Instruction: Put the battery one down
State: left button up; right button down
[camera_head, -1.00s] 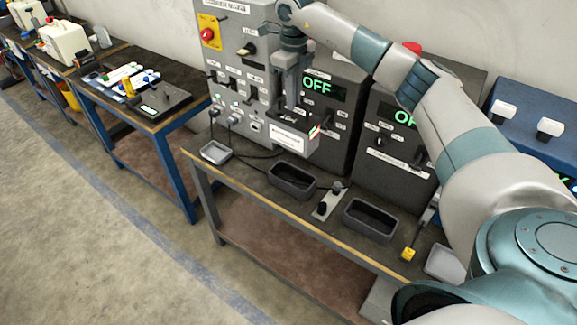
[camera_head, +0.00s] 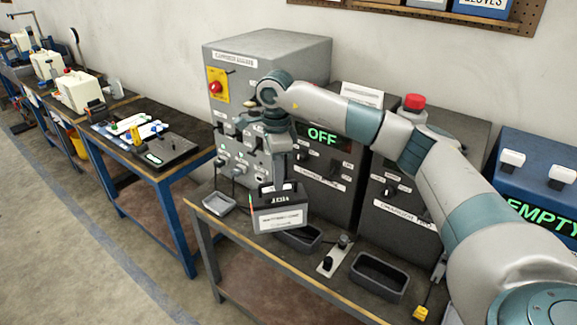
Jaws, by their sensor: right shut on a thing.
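The battery (camera_head: 279,219) is a dark box with a white label on its front, coloured marks at its left edge and a handle on top. My right gripper (camera_head: 279,178) points down and is shut on the battery at its top. The battery hangs upright in front of the grey cabinet (camera_head: 275,60) and covers part of the left dark tray (camera_head: 310,246). I cannot tell whether its underside touches anything. My left gripper is out of view.
The bench (camera_head: 235,240) also bears a small light tray (camera_head: 219,203), a plate with black knobs (camera_head: 335,256) and a right dark tray (camera_head: 379,276). A dark unit (camera_head: 325,165) showing OFF stands behind. A blue unit at right (camera_head: 540,200) reads EMPTY.

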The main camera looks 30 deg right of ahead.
jog(key=s+a+f+n+b, duration=0.3)
jog(key=s+a+f+n, duration=0.2)
jog(key=s+n, duration=0.4)
jog(key=s+a+f+n+b, duration=0.3)
jog(key=s+a+f+n, duration=0.2)
jog(key=s+a+n, duration=0.3)
jog(key=s+n, duration=0.2)
jog(key=n, duration=0.2)
jog(key=shift+s+f+n+b, duration=0.3)
jog(key=shift+b, duration=0.1)
